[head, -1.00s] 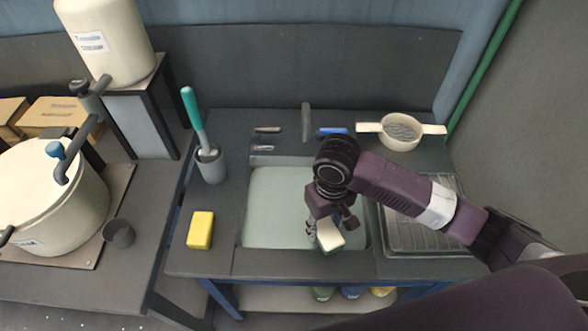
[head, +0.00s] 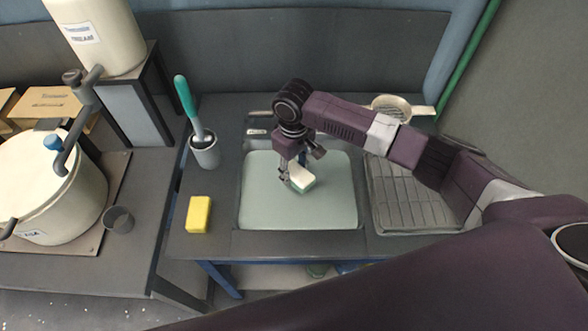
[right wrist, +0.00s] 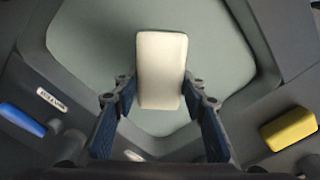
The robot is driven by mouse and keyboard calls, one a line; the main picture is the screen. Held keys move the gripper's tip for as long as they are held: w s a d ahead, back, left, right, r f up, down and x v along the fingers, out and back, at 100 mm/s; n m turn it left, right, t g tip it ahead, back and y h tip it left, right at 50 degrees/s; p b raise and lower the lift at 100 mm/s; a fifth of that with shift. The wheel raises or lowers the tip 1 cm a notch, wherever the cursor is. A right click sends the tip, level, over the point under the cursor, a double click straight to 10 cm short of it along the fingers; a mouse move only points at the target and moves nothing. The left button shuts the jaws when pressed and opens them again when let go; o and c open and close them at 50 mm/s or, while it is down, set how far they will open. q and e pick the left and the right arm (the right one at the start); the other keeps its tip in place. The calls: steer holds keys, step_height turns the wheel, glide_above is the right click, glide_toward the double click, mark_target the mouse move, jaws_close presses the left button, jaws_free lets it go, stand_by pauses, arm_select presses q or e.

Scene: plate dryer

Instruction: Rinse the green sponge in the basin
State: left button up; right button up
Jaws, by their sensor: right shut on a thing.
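The green sponge (head: 300,179) has a pale, whitish upper layer and a green layer below. My right gripper (head: 290,180) is shut on it over the middle of the basin. In the right wrist view the sponge (right wrist: 161,70) sits between the two fingers (right wrist: 160,95), its pale face showing. The sunken basin (head: 262,208) holds a smooth pale-green surface that looks like water. Whether the sponge's underside touches that surface I cannot tell. My left gripper is not in view.
A yellow sponge (head: 199,214) lies on the counter left of the basin. Behind it stands a grey cup (head: 205,154) with a teal-handled brush (head: 186,100). A ribbed drying tray (head: 395,195) is right of the basin, a strainer (head: 390,103) behind it. A large pot (head: 60,205) stands far left.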

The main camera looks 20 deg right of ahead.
step_height(320, 180, down, 3)
steer(key=shift+b, duration=1.25)
steer(key=shift+f, duration=0.6)
steer(key=shift+f+b, duration=1.85)
steer(key=shift+f, duration=2.3)
steer(key=shift+w, duration=0.1)
